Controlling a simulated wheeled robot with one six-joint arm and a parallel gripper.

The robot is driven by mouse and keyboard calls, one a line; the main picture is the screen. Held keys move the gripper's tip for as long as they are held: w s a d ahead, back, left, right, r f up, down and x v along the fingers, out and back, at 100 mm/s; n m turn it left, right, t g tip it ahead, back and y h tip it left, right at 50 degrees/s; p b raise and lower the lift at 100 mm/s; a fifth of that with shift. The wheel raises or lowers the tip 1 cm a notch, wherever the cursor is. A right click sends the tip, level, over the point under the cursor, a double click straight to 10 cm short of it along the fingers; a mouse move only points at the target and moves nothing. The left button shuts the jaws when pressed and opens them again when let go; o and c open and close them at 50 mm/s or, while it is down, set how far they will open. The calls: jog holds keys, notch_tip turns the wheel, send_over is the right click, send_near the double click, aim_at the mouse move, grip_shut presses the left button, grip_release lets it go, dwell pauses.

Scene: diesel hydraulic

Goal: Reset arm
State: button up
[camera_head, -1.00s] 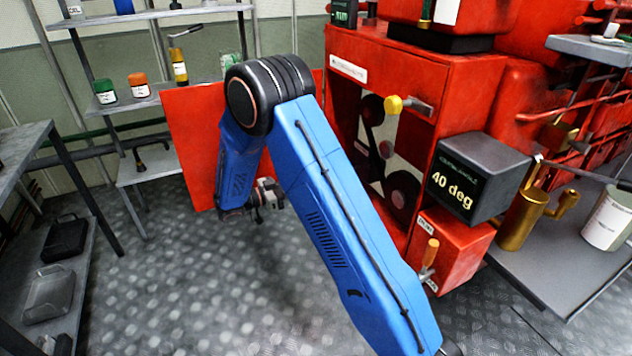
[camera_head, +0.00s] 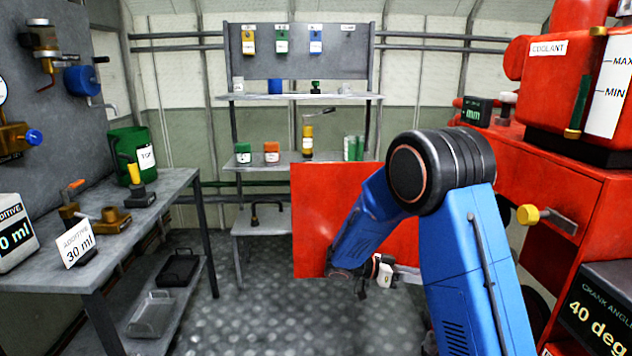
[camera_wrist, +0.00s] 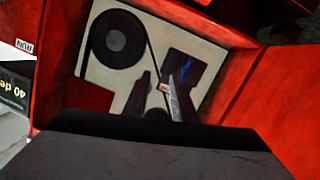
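My blue arm (camera_head: 462,260) is bent at its black elbow joint, with the forearm reaching down and left. My gripper (camera_head: 385,272) is small and partly hidden at its end, in front of the open red door panel (camera_head: 310,222).
The red engine (camera_head: 590,190) with its yellow-knobbed handle (camera_head: 530,214) is close on the right. A grey workbench (camera_head: 135,212) stands left, and a shelf rack (camera_head: 300,97) at the back. Bare floor (camera_head: 240,320) lies between bench and arm.

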jog(key=s+d+r+n+g+y, duration=0.1)
jog(key=s+d+r+n+y, duration=0.2)
jog(key=s, duration=0.5)
jog(key=s+d+r+n+y, duration=0.15)
jog(key=s+r+y, duration=0.3)
jog(key=s, duration=0.45)
jog(key=s+a+r+n+t+y, duration=0.1)
jog(key=s+a+n+t+y, duration=0.2)
jog(key=s, duration=0.5)
jog(key=s+a+r+n+t+y, duration=0.2)
jog(key=s+a+n+t+y, duration=0.2)
jog(key=s+n, duration=0.4)
jog(key=shift+s+a+y, duration=0.5)
jog(key=shift+a+y, duration=0.25)
jog(key=shift+a, duration=0.1)
jog(key=shift+n, duration=0.25)
jog(key=shift+c, duration=0.3)
grip_shut()
